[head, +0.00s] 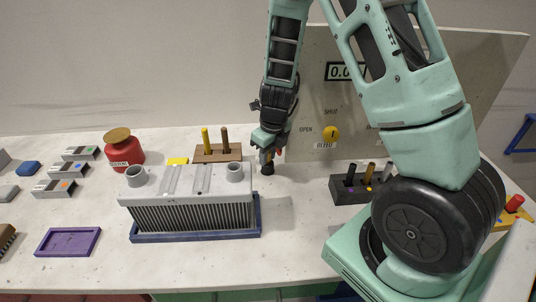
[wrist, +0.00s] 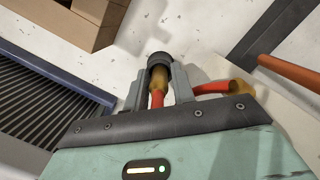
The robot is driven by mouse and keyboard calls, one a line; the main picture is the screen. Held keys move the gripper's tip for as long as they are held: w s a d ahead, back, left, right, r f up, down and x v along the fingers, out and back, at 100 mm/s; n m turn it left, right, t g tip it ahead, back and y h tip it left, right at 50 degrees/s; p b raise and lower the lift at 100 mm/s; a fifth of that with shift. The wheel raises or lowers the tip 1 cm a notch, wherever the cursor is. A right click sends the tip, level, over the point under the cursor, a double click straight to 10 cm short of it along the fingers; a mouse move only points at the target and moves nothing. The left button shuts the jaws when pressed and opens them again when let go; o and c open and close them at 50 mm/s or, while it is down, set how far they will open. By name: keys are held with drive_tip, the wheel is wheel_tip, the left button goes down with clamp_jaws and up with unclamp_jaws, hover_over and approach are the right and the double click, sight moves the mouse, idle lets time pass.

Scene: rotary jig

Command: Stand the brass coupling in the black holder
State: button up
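The brass coupling (wrist: 157,80) is between the fingers of my gripper (wrist: 158,88) in the wrist view, with a red hose running back from it. The fingers appear closed on its sides. A short black cylinder (wrist: 160,59), which looks like the black holder, is at the coupling's far end. In the head view this black piece (head: 267,169) is on or just above the table, directly below my gripper (head: 268,153). I cannot tell whether the coupling is seated in it. A second brass end (wrist: 241,88) on red hose shows right of the fingers.
A finned grey radiator (head: 190,203) in a blue tray (head: 196,236) stands left of my gripper. A brown peg block (head: 217,153) is behind it. A dark peg block (head: 345,193) stands to the right. A panel (head: 310,75) rises behind.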

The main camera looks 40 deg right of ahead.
drive_tip(key=shift+o, duration=0.6)
drive_tip(key=shift+r, duration=0.1)
